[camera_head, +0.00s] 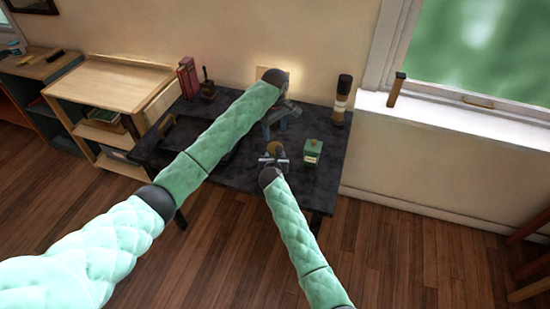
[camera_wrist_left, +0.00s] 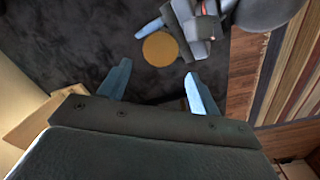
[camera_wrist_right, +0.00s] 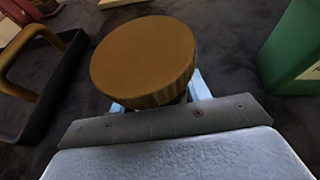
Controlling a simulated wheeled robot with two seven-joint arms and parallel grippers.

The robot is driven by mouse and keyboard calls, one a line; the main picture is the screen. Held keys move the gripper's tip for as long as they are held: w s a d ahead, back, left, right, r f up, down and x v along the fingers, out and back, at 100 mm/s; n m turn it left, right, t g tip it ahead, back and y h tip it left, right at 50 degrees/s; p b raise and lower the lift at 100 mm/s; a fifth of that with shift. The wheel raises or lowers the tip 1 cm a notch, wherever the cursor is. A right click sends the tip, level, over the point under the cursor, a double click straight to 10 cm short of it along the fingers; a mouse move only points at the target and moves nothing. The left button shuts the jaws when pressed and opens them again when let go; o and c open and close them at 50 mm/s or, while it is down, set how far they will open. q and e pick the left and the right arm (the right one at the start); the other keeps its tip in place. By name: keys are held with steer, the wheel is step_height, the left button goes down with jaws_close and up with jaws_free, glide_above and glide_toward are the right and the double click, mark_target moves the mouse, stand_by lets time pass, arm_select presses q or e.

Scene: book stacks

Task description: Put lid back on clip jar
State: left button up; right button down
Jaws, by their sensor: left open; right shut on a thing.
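A round brown lid (camera_wrist_right: 143,55) with a ridged edge fills the middle of the right wrist view. My right gripper (camera_head: 273,158) is shut on it, with its light blue fingers mostly hidden beneath. The lid also shows from above as a tan disc in the left wrist view (camera_wrist_left: 160,48), and small in the head view (camera_head: 275,147). What lies directly under the lid is hidden, and I cannot make out the clip jar. My left gripper (camera_head: 281,117) is open over the dark table, farther back than the right one. Its spread fingers (camera_wrist_left: 160,88) hold nothing.
A green box (camera_head: 312,149) with a pale label stands right of my right gripper. A tall dark bottle-like thing (camera_head: 342,97) stands at the table's back right. A black tray (camera_wrist_right: 52,92) with a brown handle lies to the left. Red books (camera_head: 188,77) stand at the back left.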

mark_target(275, 147)
arm_select(q)
steer(key=shift+n, duration=0.7)
steer(key=shift+f, duration=4)
